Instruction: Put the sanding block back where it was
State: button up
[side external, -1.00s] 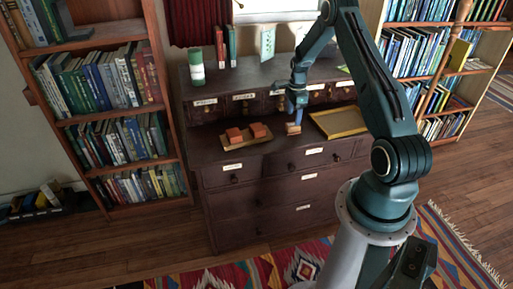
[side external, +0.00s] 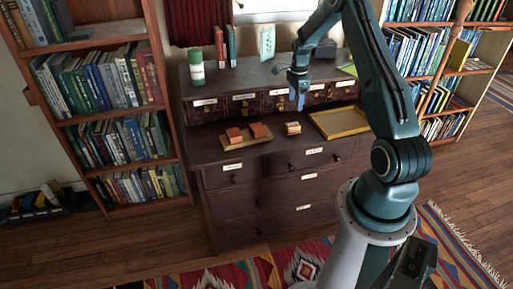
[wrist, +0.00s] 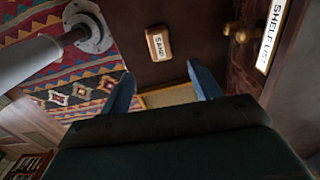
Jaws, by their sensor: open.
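The sanding block (side external: 293,128) is a small tan block on the dark desk top, between a board with red blocks and a yellow-rimmed tray (side external: 342,122). In the wrist view the block (wrist: 158,45) shows a white label reading SAND, and it lies beyond my fingertips. My gripper (side external: 298,103) is above and slightly behind the block, apart from it. The wrist view shows the two blue fingers of my gripper (wrist: 160,74) spread wide with nothing between them. Part of the tray (wrist: 168,97) shows between the fingers.
Two red blocks (side external: 257,130) sit on a light wooden board (side external: 248,142) left of the sanding block. A row of small labelled drawers (side external: 245,105) rises behind. A green and white can (side external: 196,68) and upright books (side external: 231,46) stand on the top shelf.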

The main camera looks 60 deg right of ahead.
jog(key=a+r+n+t+h, duration=0.1)
jog(key=a+r+n+t, duration=0.1)
jog(key=a+r+n, duration=1.5)
jog(key=s+a+r+n+t, duration=0.1)
jog(key=s+a+r+n, duration=0.2)
jog(key=s+a, duration=0.3)
jog(key=s+a+r+n+t, duration=0.1)
jog(key=s+a+r+n, duration=0.2)
jog(key=s+a, duration=0.3)
jog(key=s+a+r+n+t+y, duration=0.1)
jog(key=s+a+r+n, duration=0.2)
jog(key=s+a, duration=0.3)
jog(key=a+n, duration=0.1)
jog(key=a, duration=0.4)
jog(key=shift+r+t, duration=0.3)
jog(key=shift+r, duration=0.1)
jog(key=shift+a, duration=0.1)
jog(key=shift+c, duration=0.2)
